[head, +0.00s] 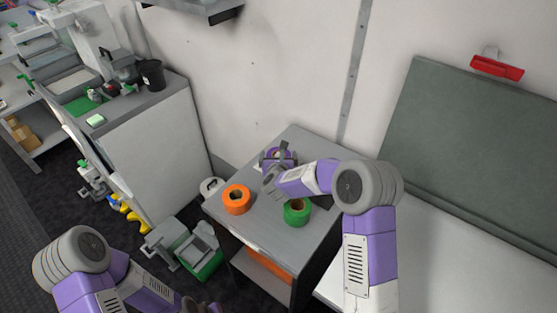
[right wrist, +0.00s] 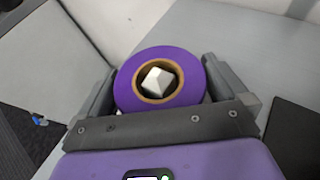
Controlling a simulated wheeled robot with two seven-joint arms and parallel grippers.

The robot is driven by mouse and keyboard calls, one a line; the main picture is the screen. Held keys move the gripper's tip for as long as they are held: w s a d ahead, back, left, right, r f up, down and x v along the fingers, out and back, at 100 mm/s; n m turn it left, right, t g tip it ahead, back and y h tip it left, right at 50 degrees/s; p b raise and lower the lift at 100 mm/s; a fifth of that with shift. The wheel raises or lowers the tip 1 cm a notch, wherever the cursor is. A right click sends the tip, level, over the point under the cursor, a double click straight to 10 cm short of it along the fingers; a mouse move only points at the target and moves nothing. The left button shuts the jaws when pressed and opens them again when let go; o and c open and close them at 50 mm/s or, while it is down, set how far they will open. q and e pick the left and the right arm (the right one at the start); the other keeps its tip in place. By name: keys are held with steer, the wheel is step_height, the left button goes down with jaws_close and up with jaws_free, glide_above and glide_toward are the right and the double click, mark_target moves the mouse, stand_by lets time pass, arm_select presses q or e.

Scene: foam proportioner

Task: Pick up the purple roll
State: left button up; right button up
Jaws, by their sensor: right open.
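The purple roll (right wrist: 188,60) is a ring of purple tape with a brown core. In the right wrist view it sits between the two fingers of my right gripper (right wrist: 165,85), which is open around it. A pale block-like shape shows inside the roll's core. In the head view the roll (head: 268,158) is at the back of the small grey table (head: 248,217), partly hidden by my right gripper (head: 277,165). My left arm shows at the lower left of the head view, but its fingers cannot be made out clearly.
An orange roll (head: 237,200) stands on the table's left side and a green roll (head: 297,212) near its front right. A dark flat item (right wrist: 292,130) lies right of the gripper. The wall (head: 290,70) is close behind the table.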

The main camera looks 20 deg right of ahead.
steer(key=c, duration=0.8)
